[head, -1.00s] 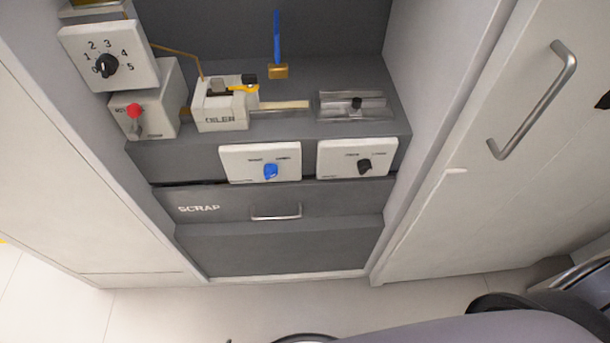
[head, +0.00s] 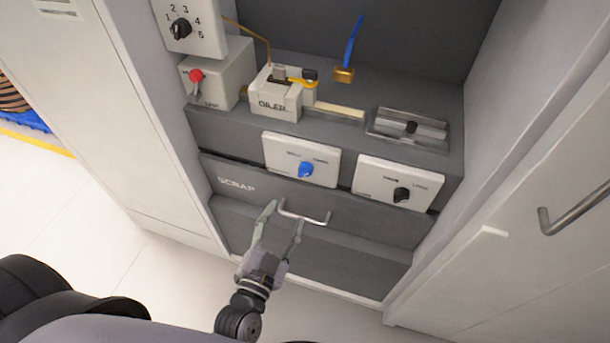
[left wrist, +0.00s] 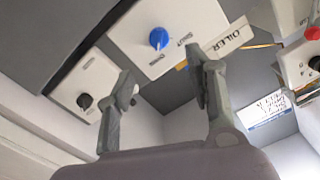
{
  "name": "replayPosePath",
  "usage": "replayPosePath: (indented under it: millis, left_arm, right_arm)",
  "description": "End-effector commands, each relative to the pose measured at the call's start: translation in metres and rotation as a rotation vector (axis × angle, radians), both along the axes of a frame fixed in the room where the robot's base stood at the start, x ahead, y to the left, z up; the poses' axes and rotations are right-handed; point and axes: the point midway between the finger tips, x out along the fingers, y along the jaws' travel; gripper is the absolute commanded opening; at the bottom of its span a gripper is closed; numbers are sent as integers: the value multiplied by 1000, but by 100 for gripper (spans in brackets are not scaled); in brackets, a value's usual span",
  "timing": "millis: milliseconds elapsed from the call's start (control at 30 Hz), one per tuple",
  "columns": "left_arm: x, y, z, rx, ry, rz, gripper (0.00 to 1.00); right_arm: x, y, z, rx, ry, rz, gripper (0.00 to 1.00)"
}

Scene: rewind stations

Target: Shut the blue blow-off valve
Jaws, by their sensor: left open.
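The blue knob (head: 306,169) sits on a white plate (head: 276,151) on the grey cabinet front, above the scrap drawer. In the left wrist view the blue knob (left wrist: 158,39) shows beyond and between my fingertips. My left gripper (head: 284,216) is open and empty, in front of the scrap drawer and below the knob, apart from it. Its fingers overlap the drawer handle in the picture; I cannot tell whether they touch. The left gripper (left wrist: 165,83) also shows in its wrist view. My right gripper is not in view.
A black knob (head: 401,194) on its own plate is right of the blue one. The drawer handle (head: 318,220) sticks out below. An oiler (head: 277,95), a red button (head: 196,76) and a blue hose (head: 353,42) are above. Cabinet walls flank both sides.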

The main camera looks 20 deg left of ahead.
Motion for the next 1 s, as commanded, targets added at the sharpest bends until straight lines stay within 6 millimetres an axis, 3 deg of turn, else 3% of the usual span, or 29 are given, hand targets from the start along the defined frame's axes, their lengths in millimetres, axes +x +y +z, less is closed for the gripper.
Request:
replayPosePath:
  millis: [300,500,700,1000]
  left_arm:
    - [72,-3,2,-2,-4,0,49]
    - [106,-4,1,-2,-1,0,49]
    - [122,-4,0,-1,0,-1,49]
    - [124,-4,0,-1,1,0,49]
  right_arm:
    - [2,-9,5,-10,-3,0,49]
    - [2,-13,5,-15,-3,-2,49]
    - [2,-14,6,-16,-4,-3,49]
    - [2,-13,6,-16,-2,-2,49]
